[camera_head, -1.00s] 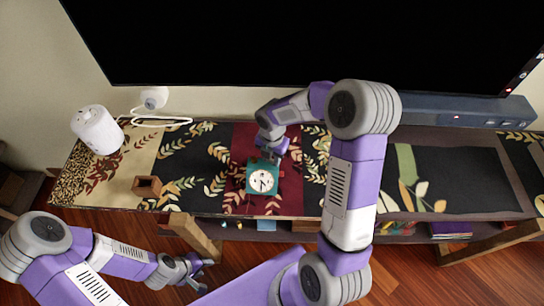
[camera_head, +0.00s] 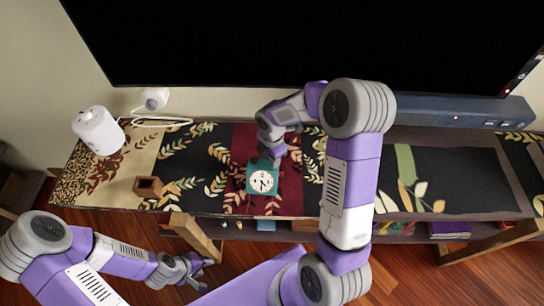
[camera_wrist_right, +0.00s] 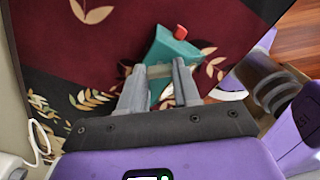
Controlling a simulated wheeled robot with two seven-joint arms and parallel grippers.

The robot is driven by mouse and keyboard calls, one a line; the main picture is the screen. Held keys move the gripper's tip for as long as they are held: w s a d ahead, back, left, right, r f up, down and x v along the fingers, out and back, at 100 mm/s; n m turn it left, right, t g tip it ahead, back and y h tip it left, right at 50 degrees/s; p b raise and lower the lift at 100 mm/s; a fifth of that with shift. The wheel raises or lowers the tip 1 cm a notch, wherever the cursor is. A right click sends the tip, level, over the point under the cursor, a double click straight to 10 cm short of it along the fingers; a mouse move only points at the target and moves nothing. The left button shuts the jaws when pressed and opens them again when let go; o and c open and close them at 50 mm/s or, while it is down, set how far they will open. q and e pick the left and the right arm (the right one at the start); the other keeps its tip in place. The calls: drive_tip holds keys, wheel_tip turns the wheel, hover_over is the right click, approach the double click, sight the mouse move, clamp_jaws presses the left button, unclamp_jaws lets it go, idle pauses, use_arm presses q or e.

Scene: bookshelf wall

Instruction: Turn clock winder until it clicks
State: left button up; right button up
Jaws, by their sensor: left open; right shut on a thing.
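The teal clock (camera_head: 262,178) with a white dial stands on the dark red part of the cloth, dial facing the front of the cabinet. My right gripper (camera_head: 272,157) is at its back. In the right wrist view, the clock's teal body (camera_wrist_right: 165,50) has a red knob (camera_wrist_right: 181,32) on one side. The right gripper's fingers (camera_wrist_right: 158,85) are shut on a pale winder (camera_wrist_right: 158,71) at the clock's back, partly hidden between them. My left gripper (camera_head: 203,270) is open and empty, low over the floor in front of the cabinet.
A small brown wooden box (camera_head: 148,187) sits left of the clock. A white cylinder (camera_head: 97,130) and a white camera-like device (camera_head: 155,98) stand at back left. A large black screen (camera_head: 300,45) and a soundbar (camera_head: 460,112) line the back.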

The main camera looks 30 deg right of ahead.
drive_tip(key=m, duration=1.2)
drive_tip(key=shift+m, duration=0.4)
drive_tip(key=m, duration=0.5)
drive_tip(key=shift+p, duration=0.3)
drive_tip(key=m+p, duration=0.1)
drive_tip(key=m, duration=0.5)
drive_tip(key=shift+m, duration=0.3)
drive_tip(key=o, duration=1.1)
drive_tip(key=shift+c, duration=0.2)
drive_tip(key=shift+r, duration=0.1)
